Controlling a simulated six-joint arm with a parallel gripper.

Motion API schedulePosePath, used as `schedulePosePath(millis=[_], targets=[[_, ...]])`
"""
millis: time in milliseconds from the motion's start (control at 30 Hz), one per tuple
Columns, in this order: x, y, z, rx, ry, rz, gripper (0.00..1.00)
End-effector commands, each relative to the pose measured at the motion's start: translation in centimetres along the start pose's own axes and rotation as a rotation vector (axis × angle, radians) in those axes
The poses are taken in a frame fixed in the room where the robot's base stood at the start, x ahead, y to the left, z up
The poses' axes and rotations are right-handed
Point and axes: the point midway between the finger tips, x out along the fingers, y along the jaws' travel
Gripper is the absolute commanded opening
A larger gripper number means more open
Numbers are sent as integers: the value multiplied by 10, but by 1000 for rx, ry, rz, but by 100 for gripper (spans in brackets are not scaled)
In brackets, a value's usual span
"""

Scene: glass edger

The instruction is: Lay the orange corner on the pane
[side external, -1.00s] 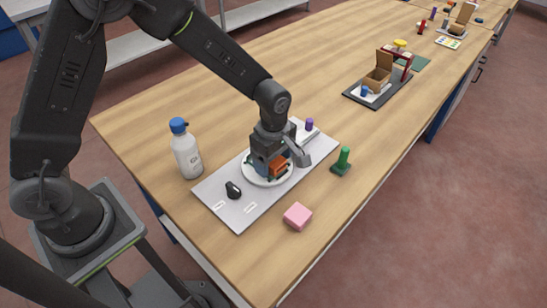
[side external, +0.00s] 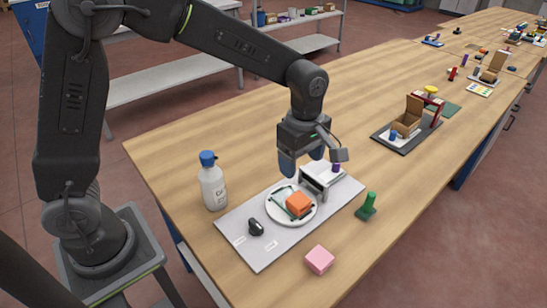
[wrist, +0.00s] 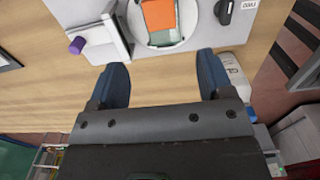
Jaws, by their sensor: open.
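The orange corner (side external: 299,204) lies on the pane (side external: 281,198), toward its right side in the side view. The pane is thin and clear with greenish edges, and sits on a white round disc (side external: 272,214). In the wrist view the orange corner (wrist: 158,14) covers part of the greenish pane (wrist: 164,38); its far end is cut off by the top edge. My gripper (side external: 302,164) is open and empty, above and apart from the corner. Its two blue fingers also show spread apart in the wrist view (wrist: 163,78).
The disc is on a light grey board (side external: 262,255) with a black knob (side external: 256,228) and a grey block-like fixture (side external: 314,179). A white bottle with a blue cap (side external: 213,187), a green stamp-like piece (side external: 367,207) and a pink block (side external: 319,260) stand around it.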

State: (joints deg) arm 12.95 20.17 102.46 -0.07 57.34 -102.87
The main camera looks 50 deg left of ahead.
Motion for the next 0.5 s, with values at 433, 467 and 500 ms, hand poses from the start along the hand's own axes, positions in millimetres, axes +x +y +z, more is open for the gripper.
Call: schedulePosePath(millis=[433, 467, 500], targets=[[-72, -58, -41, 483, 16, 166, 74], [-78, -67, -46, 551, 26, 188, 74], [-86, -79, -52, 643, 43, 215, 74]])
